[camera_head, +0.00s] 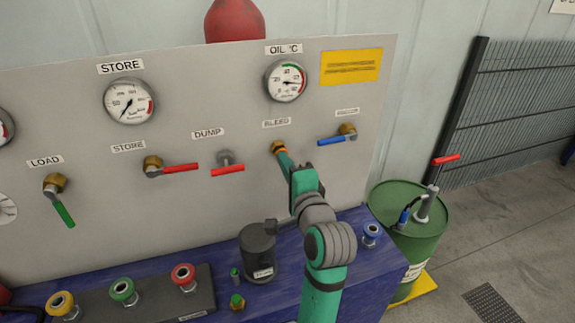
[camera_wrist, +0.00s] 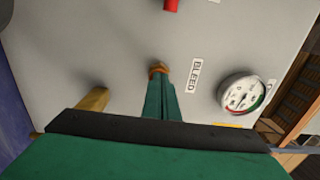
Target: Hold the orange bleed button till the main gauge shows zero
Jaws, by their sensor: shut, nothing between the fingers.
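The orange bleed button (camera_head: 277,147) sits on the grey panel under the BLEED label. In the wrist view the orange button (camera_wrist: 158,69) shows just beyond the fingertips. My gripper (camera_head: 283,157) is shut and empty, its tips at the button; it also shows in the wrist view (camera_wrist: 158,82). The tips overlap the button and seem to meet it; I cannot tell how far it is pressed. No gauge label reading "main" is in view. A gauge (camera_head: 4,128) is cut off at the left edge, its reading not visible.
The STORE gauge (camera_head: 130,101) and OIL °C gauge (camera_head: 286,81) are on the panel. A red DUMP lever (camera_head: 228,170) is left of the button, a blue lever (camera_head: 332,140) right. A dark canister (camera_head: 259,252) stands on the blue bench below.

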